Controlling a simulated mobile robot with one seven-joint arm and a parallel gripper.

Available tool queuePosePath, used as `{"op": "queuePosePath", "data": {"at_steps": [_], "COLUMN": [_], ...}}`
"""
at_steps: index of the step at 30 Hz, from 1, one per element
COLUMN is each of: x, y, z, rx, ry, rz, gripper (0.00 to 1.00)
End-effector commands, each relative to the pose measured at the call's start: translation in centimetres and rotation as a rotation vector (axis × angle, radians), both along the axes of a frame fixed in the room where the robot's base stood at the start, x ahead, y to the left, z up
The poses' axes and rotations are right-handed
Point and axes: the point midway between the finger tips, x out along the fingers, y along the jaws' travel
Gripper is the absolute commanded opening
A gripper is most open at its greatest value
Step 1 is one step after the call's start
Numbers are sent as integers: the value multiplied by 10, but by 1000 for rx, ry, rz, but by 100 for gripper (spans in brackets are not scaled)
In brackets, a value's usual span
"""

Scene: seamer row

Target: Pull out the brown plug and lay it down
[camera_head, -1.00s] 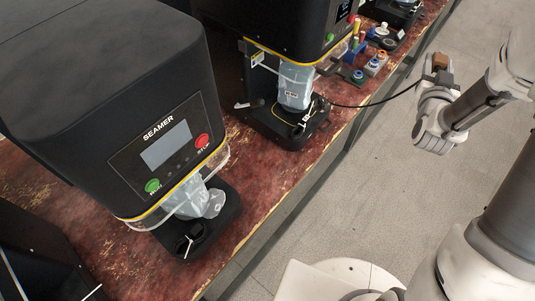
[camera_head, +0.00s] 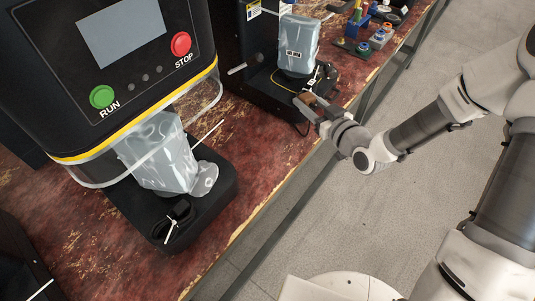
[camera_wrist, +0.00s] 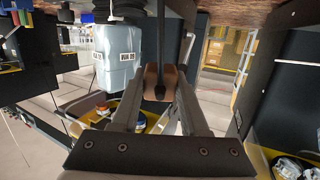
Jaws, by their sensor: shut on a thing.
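The brown plug (camera_head: 305,101) is at the tip of my gripper (camera_head: 312,108) in the head view, beside the base of the second seamer and over the worn red bench. In the wrist view the plug (camera_wrist: 160,82) sits between the two fingers of my gripper (camera_wrist: 158,92), which are shut on it. A black cord (camera_wrist: 161,35) runs from the plug. I cannot tell whether the plug touches the bench.
The near seamer (camera_head: 130,55) carries a bagged item (camera_head: 160,152) on its base. The second seamer's base (camera_head: 262,88) holds a labelled grey-blue package (camera_head: 298,45). Coloured small parts (camera_head: 381,37) stand further back on the bench (camera_head: 275,165). Floor (camera_head: 400,200) is open at right.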

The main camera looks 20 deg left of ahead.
Motion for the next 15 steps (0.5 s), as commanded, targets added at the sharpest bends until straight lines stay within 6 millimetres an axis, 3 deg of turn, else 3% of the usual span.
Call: {"op": "queuePosePath", "data": {"at_steps": [1, 6, 15], "x": [-10, -45, -83], "y": [11, 45, 74], "z": [-26, -62, -89], "rx": [-5, -34, -69], "ry": [6, 23, 38], "rz": [49, 215, 388], "gripper": [0, 0, 0]}}
